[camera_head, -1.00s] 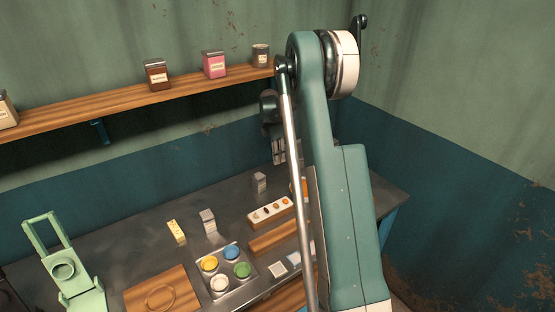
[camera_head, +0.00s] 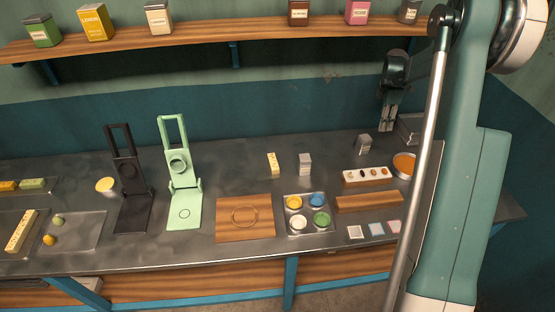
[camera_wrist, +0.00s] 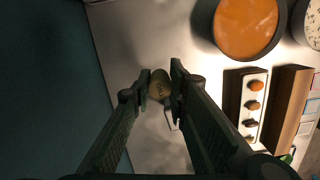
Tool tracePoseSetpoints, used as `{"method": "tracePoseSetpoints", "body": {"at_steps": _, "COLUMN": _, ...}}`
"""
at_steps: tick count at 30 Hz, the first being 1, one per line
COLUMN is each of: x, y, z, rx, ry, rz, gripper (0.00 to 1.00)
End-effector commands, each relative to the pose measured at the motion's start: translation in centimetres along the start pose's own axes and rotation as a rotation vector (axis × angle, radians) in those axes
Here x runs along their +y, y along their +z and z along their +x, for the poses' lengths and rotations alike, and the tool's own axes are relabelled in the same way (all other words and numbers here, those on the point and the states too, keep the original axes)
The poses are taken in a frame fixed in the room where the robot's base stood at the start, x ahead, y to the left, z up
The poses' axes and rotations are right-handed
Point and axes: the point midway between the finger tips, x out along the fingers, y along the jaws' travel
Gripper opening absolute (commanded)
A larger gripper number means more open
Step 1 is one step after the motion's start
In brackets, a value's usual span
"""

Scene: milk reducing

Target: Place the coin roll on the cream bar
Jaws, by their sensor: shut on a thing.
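My gripper (camera_head: 388,127) is over the back right of the counter. In the wrist view its fingers (camera_wrist: 159,88) are shut on a small rounded pale-yellow thing with dark marks (camera_wrist: 159,85), seen end-on, which I take for the coin roll. Most of its sides are hidden by the fingers. A pale cream-white bar (camera_head: 349,176) with several brown and orange pieces on top lies on the counter, in front of and left of my gripper. It also shows in the wrist view (camera_wrist: 263,77), right of the fingers and apart from the held thing.
A round orange dish (camera_head: 404,163) stands right of the bar, a brown wooden bar (camera_head: 368,202) in front of it. A grey block (camera_head: 364,143) stands near my gripper. A paint tray (camera_head: 309,228), wooden board (camera_head: 243,230) and green stand (camera_head: 183,165) are further left. A shelf (camera_head: 200,38) runs above.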

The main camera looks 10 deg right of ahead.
Motion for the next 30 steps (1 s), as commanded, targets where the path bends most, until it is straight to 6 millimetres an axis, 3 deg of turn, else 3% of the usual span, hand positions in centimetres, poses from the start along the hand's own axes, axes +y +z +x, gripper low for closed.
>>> {"method": "tracePoseSetpoints", "body": {"at_steps": 17, "x": -1.3, "y": -16.9, "z": -3.2, "rx": 0.0, "ry": 0.023, "rz": -0.195, "gripper": 0.04}}
{"method": "tracePoseSetpoints", "body": {"at_steps": 30, "x": -4.8, "y": -30.0, "z": -5.7, "rx": 0.0, "ry": 0.043, "rz": -0.358, "gripper": 0.04}}
